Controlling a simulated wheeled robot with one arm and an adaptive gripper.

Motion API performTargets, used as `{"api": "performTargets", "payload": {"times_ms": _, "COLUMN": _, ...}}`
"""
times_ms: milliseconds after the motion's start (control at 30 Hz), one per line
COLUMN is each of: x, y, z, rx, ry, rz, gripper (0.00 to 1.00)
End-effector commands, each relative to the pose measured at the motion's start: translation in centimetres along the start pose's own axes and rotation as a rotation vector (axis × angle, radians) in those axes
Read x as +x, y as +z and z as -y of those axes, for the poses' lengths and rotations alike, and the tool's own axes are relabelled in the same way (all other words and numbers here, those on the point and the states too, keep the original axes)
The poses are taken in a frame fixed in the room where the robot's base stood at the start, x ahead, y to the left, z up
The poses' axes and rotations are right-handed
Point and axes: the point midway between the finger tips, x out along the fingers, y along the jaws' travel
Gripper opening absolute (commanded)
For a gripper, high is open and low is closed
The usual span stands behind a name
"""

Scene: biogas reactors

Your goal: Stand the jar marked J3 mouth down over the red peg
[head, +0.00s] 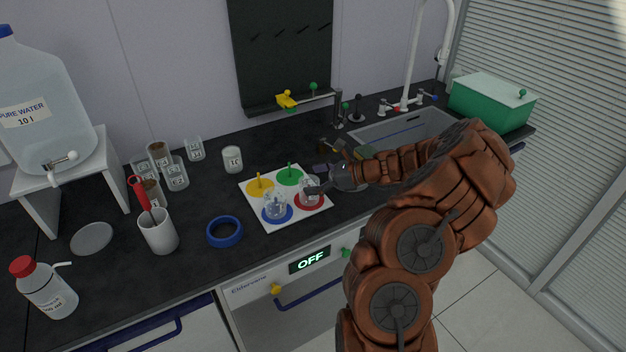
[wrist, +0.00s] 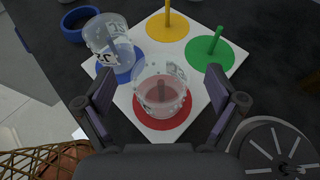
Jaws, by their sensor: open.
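My gripper (wrist: 161,90) is open, with one finger on each side of this jar and visible gaps between. A second clear jar (wrist: 112,42), its marking apparently J2 and upside down, stands on the blue disc, also seen in the head view (head: 275,208).
The yellow peg (head: 259,181) and green peg (head: 289,170) are bare. A blue ring (head: 224,231), a white cup with a red-handled tool (head: 157,232) and several labelled jars (head: 172,172) stand left of the board. A sink (head: 400,130) lies behind my arm.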

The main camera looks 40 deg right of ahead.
Motion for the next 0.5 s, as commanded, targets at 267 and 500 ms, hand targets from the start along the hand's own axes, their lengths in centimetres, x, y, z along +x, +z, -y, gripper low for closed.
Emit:
{"api": "performTargets", "payload": {"times_ms": 267, "x": -4.0, "y": 0.1, "z": 0.1, "rx": -0.001, "ry": -0.005, "rz": 0.001, "gripper": 0.94}}
{"api": "performTargets", "payload": {"times_ms": 500, "x": -8.6, "y": 0.0, "z": 0.2, "rx": -0.001, "ry": -0.006, "rz": 0.000, "gripper": 0.94}}
